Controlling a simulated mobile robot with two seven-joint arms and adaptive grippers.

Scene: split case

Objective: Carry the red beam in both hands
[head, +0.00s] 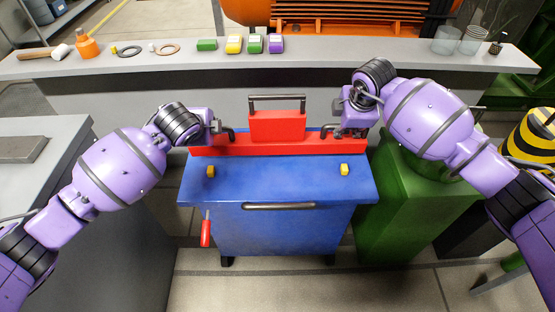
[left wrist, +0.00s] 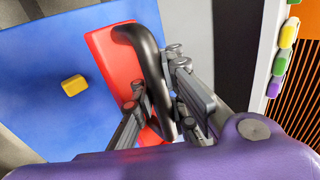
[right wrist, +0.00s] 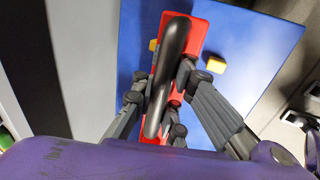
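The long red beam (head: 325,145) lies along the back of the blue case top (head: 270,178), with a black handle near each end. My left gripper (head: 222,132) is at the left handle; in the left wrist view its fingers (left wrist: 156,70) close against both sides of the black handle (left wrist: 150,50). My right gripper (head: 338,131) is at the right handle; in the right wrist view its fingers (right wrist: 165,75) straddle the black handle (right wrist: 177,38). Whether they press on it is unclear. The beam looks level; any gap beneath it is hard to see.
A red block with a black bar handle (head: 277,125) stands at the beam's middle. A grey counter (head: 330,62) with small items runs behind. A green cabinet (head: 395,215) is close at the right, a grey bench (head: 50,190) at the left.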

